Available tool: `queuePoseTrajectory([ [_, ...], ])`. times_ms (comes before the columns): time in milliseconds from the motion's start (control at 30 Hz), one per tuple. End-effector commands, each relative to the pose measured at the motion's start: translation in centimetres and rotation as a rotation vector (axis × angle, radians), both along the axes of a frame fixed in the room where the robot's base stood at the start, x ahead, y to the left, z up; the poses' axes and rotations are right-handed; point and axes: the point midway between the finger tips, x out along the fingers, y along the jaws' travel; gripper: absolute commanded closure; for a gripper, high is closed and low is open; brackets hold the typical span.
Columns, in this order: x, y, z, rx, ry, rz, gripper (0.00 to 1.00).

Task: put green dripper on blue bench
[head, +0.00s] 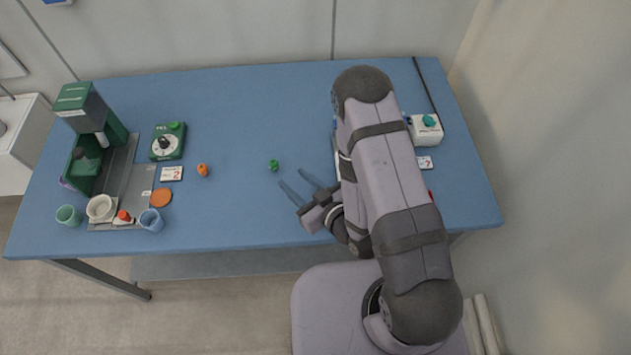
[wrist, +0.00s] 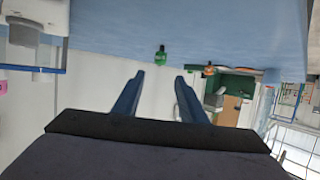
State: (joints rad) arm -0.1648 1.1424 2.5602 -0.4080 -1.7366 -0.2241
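The green dripper (head: 273,165) is a small green piece standing on the blue bench (head: 240,215), near the bench's middle. It also shows in the wrist view (wrist: 160,55), beyond the fingertips and apart from them. My gripper (head: 297,186) has two blue fingers and is just right of and nearer the front than the dripper. The fingers are spread, with nothing between them. In the wrist view my gripper (wrist: 158,75) also shows a clear gap between the fingers. The blue bench fills the top of the wrist view, which appears upside down.
An orange piece (head: 203,170) stands left of the dripper, by a card (head: 171,173) marked 2. Farther left are a green dial box (head: 167,142), a green machine (head: 88,120), a grey tray (head: 117,180) and cups. A white box (head: 426,129) stands right. Bench around the dripper is clear.

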Motion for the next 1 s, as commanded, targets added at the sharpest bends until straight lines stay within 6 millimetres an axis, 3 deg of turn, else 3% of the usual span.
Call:
queuePoseTrajectory([
  [367,2.0,-1.5,-0.6,-0.109,0.097,-0.024,0.62],
  [633,3.5,-6.6,-0.4,-0.289,0.339,-0.137,0.62],
  [833,1.9,-11.1,1.5,-0.374,0.558,-0.262,0.62],
  [1000,-1.5,-14.0,4.2,-0.401,0.757,-0.370,0.62],
])
